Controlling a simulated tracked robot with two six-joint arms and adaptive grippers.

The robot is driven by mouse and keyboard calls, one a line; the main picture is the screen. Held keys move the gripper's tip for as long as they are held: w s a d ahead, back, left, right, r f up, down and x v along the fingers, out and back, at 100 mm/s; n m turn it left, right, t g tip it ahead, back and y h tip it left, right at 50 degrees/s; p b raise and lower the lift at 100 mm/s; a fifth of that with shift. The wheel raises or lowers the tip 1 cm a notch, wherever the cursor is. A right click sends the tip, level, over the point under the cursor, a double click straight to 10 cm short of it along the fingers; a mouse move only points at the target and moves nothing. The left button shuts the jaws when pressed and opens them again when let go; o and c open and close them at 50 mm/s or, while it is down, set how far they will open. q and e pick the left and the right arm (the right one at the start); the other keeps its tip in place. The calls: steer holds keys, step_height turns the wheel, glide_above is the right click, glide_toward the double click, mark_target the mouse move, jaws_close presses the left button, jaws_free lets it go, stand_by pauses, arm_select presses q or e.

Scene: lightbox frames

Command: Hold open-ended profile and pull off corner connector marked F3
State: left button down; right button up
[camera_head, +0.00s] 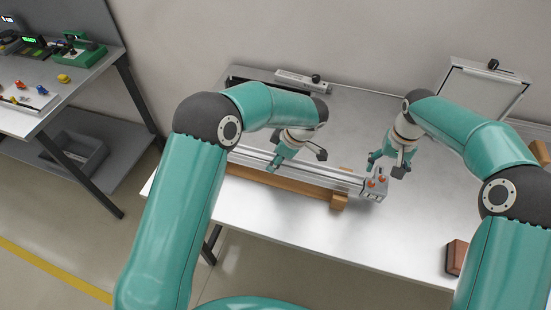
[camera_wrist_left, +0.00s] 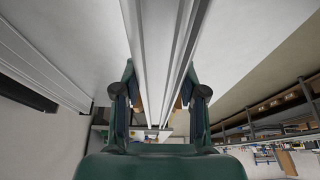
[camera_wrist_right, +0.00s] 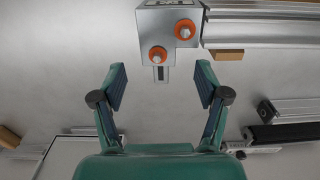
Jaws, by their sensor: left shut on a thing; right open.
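The silver profile (camera_head: 336,178) lies along the bench on a wooden support (camera_head: 300,187). The corner connector (camera_head: 375,184), a metal block with orange screws, sits at its right end. My left gripper (camera_head: 284,158) is shut on the profile, which runs between its fingers in the left wrist view (camera_wrist_left: 157,60). My right gripper (camera_head: 388,164) is open and empty, close by the connector. In the right wrist view the connector (camera_wrist_right: 168,45) is beyond the open fingers (camera_wrist_right: 160,82), its short tongue pointing between them. I cannot read its marking.
Another profile piece with a black knob (camera_head: 298,80) lies at the bench's back. A brown block (camera_head: 456,257) is near the front right. The bench front is mostly clear.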

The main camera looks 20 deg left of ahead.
mark_target(383, 177)
steer(key=shift+f, duration=2.7)
jaws_close()
steer(key=shift+d, duration=0.15)
steer(key=shift+d, duration=3.55)
steer(key=shift+r, duration=0.1)
